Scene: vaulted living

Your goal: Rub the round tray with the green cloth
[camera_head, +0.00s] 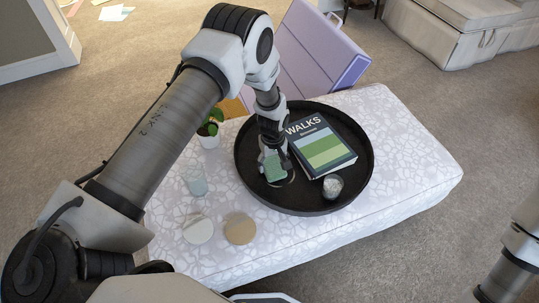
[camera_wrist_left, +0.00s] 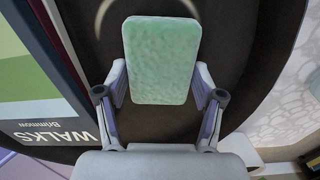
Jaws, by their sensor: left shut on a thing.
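The round tray (camera_head: 243,165) is black with a raised rim and lies on a white patterned ottoman. Its dark surface also fills much of the left wrist view (camera_wrist_left: 235,40). My left gripper (camera_head: 274,160) points down over the left part of the tray, shut on the green cloth (camera_head: 273,168). The cloth looks like a pale green block between the fingers in the left wrist view (camera_wrist_left: 162,60). A pale ring mark shows on the tray by the cloth. I cannot tell whether the cloth touches the tray. My right gripper is out of view.
A book titled WALKS (camera_head: 322,150) and a small glass (camera_head: 332,186) are on the tray, right of the gripper. Two round coasters (camera_head: 240,229), a clear glass (camera_head: 197,185) and a potted plant (camera_head: 208,137) stand on the ottoman (camera_head: 415,165). Its right end is clear.

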